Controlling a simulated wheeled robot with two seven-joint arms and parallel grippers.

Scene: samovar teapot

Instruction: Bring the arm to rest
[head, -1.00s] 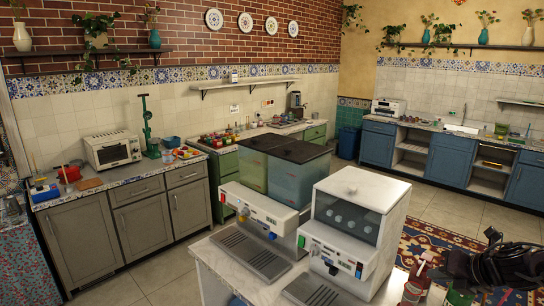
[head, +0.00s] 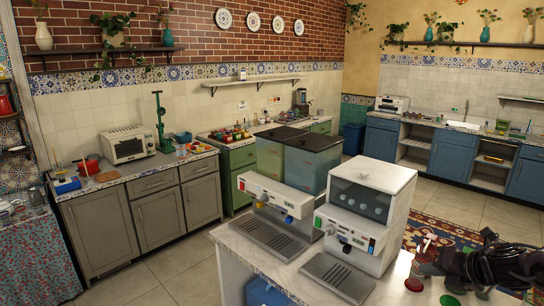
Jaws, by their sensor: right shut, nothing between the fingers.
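My right gripper (head: 425,261) is at the lower right of the head view. Its dark wrist comes in from the right edge, with red and light parts at its left end. It is shut and holds nothing. My left gripper is not in view.
A white counter (head: 242,240) with two dispensing machines stands in the lower middle. The second machine (head: 262,201) has two dark-lidded tanks. Grey cabinets (head: 155,217) line the left wall, blue cabinets (head: 450,157) the back right. A patterned rug (head: 432,232) covers the floor at the right.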

